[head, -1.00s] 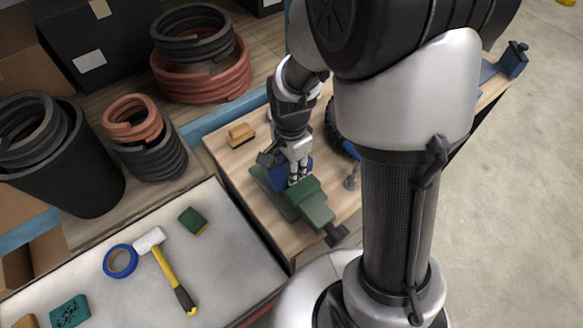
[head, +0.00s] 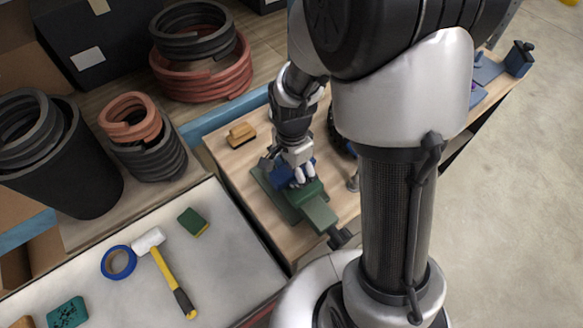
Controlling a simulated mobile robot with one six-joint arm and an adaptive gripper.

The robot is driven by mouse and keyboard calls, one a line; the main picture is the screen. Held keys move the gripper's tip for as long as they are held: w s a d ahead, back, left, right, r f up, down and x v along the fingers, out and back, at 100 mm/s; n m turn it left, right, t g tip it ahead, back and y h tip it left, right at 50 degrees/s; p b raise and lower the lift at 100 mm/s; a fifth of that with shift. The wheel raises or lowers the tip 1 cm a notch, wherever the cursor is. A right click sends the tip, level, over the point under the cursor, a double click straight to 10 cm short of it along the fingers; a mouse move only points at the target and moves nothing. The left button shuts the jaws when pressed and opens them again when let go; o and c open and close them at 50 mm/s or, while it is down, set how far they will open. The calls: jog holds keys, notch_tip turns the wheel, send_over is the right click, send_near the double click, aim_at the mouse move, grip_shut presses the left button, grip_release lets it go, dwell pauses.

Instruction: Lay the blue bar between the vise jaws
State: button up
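The green vise (head: 318,214) stands on the wooden bench, its handle end toward the front. The blue bar (head: 281,178) shows in part at the vise, just behind the green front jaw block; my fingers cover its middle. Whether it rests on the vise or is held above it cannot be told. My gripper (head: 299,176) points down over the bar and the jaws, its light fingertips at the bar. The gap between the fingers is too small and covered to tell whether they grip it.
A wooden brush or block (head: 240,135) lies on the bench behind the vise. A pale table (head: 225,262) at left holds a hammer (head: 166,272), blue tape (head: 118,262) and a green sponge (head: 193,222). My arm hides the bench's middle.

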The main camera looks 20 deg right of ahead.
jog(key=shift+s+d, duration=0.1)
jog(key=shift+s, duration=0.3)
jog(key=o, duration=0.9)
jog(key=shift+r, duration=0.15)
jog(key=shift+o, duration=0.2)
jog(key=shift+w, duration=0.15)
jog(key=shift+r, duration=0.15)
jog(key=shift+r+p, duration=0.25)
jog(key=shift+p, duration=0.25)
jog(key=shift+r+p, duration=0.9)
jog(key=shift+r, duration=0.25)
jog(key=shift+r, duration=0.1)
